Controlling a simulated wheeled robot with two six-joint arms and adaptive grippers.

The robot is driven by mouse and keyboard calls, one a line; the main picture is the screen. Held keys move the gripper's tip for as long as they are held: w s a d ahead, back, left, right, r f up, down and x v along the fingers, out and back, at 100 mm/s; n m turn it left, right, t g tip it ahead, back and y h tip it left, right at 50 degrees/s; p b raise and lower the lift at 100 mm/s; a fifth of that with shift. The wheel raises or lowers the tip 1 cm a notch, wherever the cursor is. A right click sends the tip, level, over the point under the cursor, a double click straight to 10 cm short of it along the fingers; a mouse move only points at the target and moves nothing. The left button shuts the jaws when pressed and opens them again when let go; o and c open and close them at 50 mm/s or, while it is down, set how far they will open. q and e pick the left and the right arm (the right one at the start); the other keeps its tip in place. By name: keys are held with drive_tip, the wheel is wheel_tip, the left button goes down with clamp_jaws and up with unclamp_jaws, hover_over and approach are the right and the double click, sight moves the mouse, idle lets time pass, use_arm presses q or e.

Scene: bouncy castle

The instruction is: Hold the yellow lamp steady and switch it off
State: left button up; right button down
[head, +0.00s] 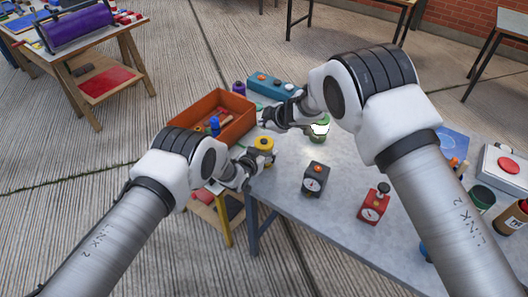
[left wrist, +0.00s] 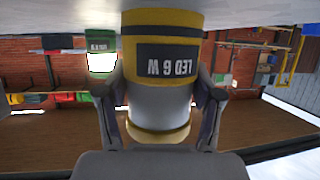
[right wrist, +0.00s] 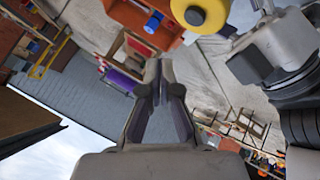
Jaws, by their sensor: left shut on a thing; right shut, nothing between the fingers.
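The yellow lamp (head: 264,143) is upright at the near-left part of the grey table. In the left wrist view, which is upside down, its body with an "LED 6 W" label (left wrist: 168,60) fills the middle. Its pale section looks grey, without the glow of the green lamp. My left gripper (head: 252,162) is shut on the lamp, one finger on each side. The right wrist view shows the round yellow top with a dark centre button (right wrist: 196,15). My right gripper (right wrist: 160,65) is shut and empty; in the head view (head: 264,119) it is just beyond the lamp.
A lit green lamp (head: 319,133) stands beyond, to the right. A black dial box (head: 314,180) and a red one (head: 372,206) stand on the table (head: 285,193). An orange crate (head: 240,127) is left; a teal box (head: 272,84) is at the back.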

drive_tip(key=shift+r, duration=0.75)
use_arm(q)
drive_tip(key=o, duration=1.5)
drive_tip(key=shift+o, duration=0.2)
